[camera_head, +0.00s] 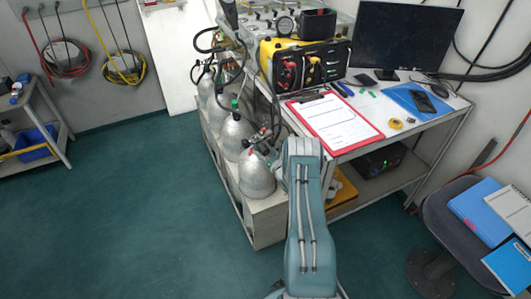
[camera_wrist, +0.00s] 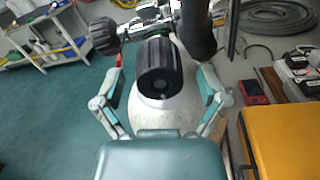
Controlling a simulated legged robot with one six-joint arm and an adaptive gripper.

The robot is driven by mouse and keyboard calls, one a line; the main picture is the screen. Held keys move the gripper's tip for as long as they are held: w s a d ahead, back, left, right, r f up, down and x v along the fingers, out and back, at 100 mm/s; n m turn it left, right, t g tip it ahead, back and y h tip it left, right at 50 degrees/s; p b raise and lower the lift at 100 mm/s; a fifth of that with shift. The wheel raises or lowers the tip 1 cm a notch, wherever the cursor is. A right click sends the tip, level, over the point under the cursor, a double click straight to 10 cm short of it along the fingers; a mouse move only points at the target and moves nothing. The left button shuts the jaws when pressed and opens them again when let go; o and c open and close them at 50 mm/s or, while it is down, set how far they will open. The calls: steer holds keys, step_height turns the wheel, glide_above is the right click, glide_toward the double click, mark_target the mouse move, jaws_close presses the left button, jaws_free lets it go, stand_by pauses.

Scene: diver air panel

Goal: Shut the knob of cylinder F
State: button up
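Several silver cylinders stand in a row in the head view, the nearest one (camera_head: 257,177) beside my arm, the second (camera_head: 233,137) behind it. No letter can be read, so I cannot tell which is cylinder F. In the wrist view a ribbed black knob (camera_wrist: 160,66) is in front of a pale cylinder (camera_wrist: 165,118). My gripper (camera_wrist: 162,76) is open, one finger on each side of this knob, with gaps on both sides. A second black knob (camera_wrist: 104,36) is at the upper left on the same metal valve fitting. In the head view my gripper is hidden behind my arm.
A trolley holds a red clipboard (camera_head: 336,122), a yellow-black air panel case (camera_head: 303,66) and a monitor (camera_head: 405,36). A yellow case (camera_wrist: 283,140) is close on the right in the wrist view. A dark hose rises past the knob.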

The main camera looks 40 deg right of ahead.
steer(key=c, duration=1.1)
